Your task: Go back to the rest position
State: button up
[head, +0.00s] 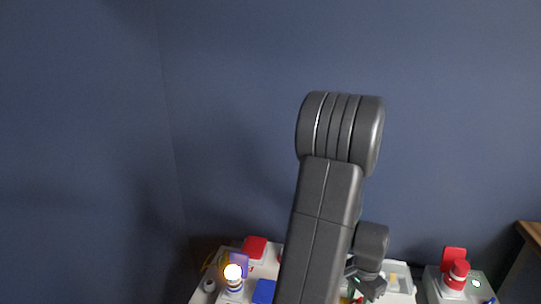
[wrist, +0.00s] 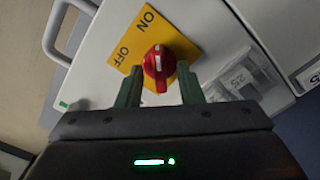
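In the wrist view, my gripper (wrist: 159,70) has its two green fingers apart, with a gap between them. A red rotary knob (wrist: 158,62) shows between and just ahead of the fingertips, with dark gaps on both sides. It sits on a yellow plate (wrist: 150,30) marked ON and OFF, on a pale box. The knob's white mark points roughly along the fingers. I cannot tell how far the fingertips are above the plate. In the head view, my raised arm covers the middle, and my gripper (head: 366,286) is partly hidden low at its right side.
In the head view, a lit lamp (head: 233,272), a red block (head: 254,248) and a blue part (head: 264,291) are left of my arm. A box with a red-capped device (head: 458,272) stands right. In the wrist view, a grey handle (wrist: 62,32) and a clear-covered socket (wrist: 240,77) flank the plate.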

jog(key=shift+r, duration=0.15)
notch_tip(320, 180, up, 13)
jog(key=p, duration=0.2)
notch_tip(320, 180, down, 14)
jog(key=shift+r+b, duration=0.15)
jog(key=shift+b, duration=0.95)
jog(key=shift+r+n, duration=0.2)
jog(key=shift+n, duration=0.6)
jog(key=n, duration=0.4)
jog(key=shift+n, duration=2)
jog(key=shift+r, duration=0.1)
